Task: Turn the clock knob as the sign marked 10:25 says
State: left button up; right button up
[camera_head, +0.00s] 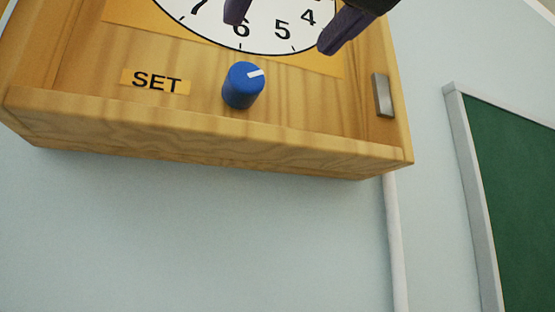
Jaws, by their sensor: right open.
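A blue knob (242,88) with a white pointer mark is on the lower front of a wooden clock box (310,112). The pointer mark points to the right, slightly up. A yellow label reading SET (156,81) is left of the knob. The white clock face (268,32) shows only its lower part, with numbers 4 to 7; no hands can be made out. My right gripper (285,32) comes in from the top, its two dark fingers apart over the clock face, above the knob and not touching it. My left gripper is out of view. No sign marked 10:25 shows.
A metal latch or hinge (383,95) is on the right of the clock box. A pale pipe (396,240) runs down the wall below the box. A green chalkboard (515,190) with a grey frame is at the right. The space below the box is clear.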

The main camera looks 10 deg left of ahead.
aim_at(248, 76)
jog(key=shift+t, duration=0.3)
jog(key=p+x, duration=0.2)
jog(key=x, duration=0.1)
jog(key=p+x, duration=0.1)
jog(key=shift+w+a+r, duration=0.1)
jog(key=shift+a+r, duration=0.25)
jog(key=shift+r, duration=0.05)
jog(key=x, duration=0.1)
jog(key=p+x, duration=0.1)
jog(key=x, duration=0.3)
jog(key=shift+w+d+f+p, duration=0.1)
jog(key=shift+d+f+p, duration=0.05)
jog(key=shift+f+p, duration=0.25)
jog(key=shift+s, duration=0.25)
jog(key=shift+w, duration=0.2)
jog(key=c, duration=0.6)
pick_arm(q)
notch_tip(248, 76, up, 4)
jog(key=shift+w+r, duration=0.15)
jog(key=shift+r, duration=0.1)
pick_arm(e)
grip_shut()
